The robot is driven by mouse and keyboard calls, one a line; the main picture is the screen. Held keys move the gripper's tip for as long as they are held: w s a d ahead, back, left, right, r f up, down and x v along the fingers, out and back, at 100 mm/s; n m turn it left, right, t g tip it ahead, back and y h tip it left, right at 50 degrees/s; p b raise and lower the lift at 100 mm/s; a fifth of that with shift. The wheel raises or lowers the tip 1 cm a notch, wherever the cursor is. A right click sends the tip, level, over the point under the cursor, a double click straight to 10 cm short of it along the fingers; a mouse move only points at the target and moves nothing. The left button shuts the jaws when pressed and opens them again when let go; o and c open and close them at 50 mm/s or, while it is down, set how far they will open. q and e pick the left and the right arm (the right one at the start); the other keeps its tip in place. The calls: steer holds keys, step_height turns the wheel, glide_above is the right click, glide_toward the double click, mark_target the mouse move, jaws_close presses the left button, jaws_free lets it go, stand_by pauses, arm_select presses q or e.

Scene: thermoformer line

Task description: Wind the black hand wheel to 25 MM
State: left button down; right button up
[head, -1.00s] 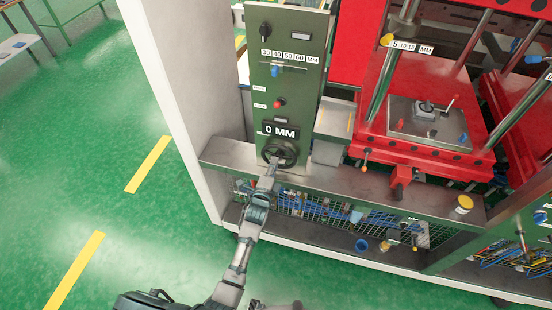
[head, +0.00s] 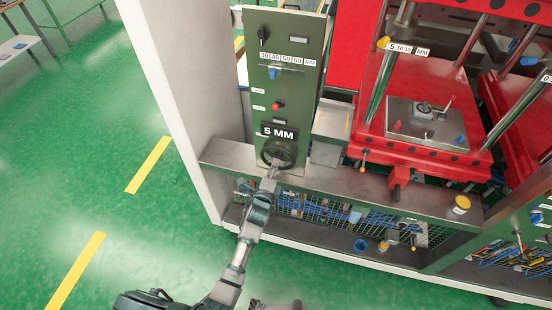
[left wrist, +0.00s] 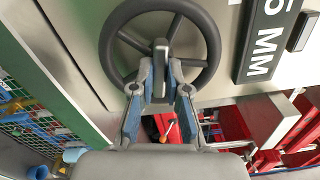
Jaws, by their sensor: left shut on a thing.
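The black hand wheel (head: 279,152) is at the foot of the green control panel, and it fills the top of the left wrist view (left wrist: 203,28). The display (head: 279,132) just above it reads 5 MM. My left gripper (head: 273,167) reaches up to the wheel from below. The handle's base is hidden by the fingers. My right gripper is not in view.
A grey box (head: 333,122) stands close on the right. A steel ledge (head: 228,154) runs below.

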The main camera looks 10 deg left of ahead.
arm_select(q)
steer(key=shift+s+f, duration=0.1)
steer(key=shift+f, duration=0.2)
steer(key=m, duration=0.3)
steer(key=shift+m+p, duration=0.35)
steer(key=shift+m, duration=1.05)
steer(key=shift+r+m, duration=0.1)
steer(key=shift+m, duration=1.3)
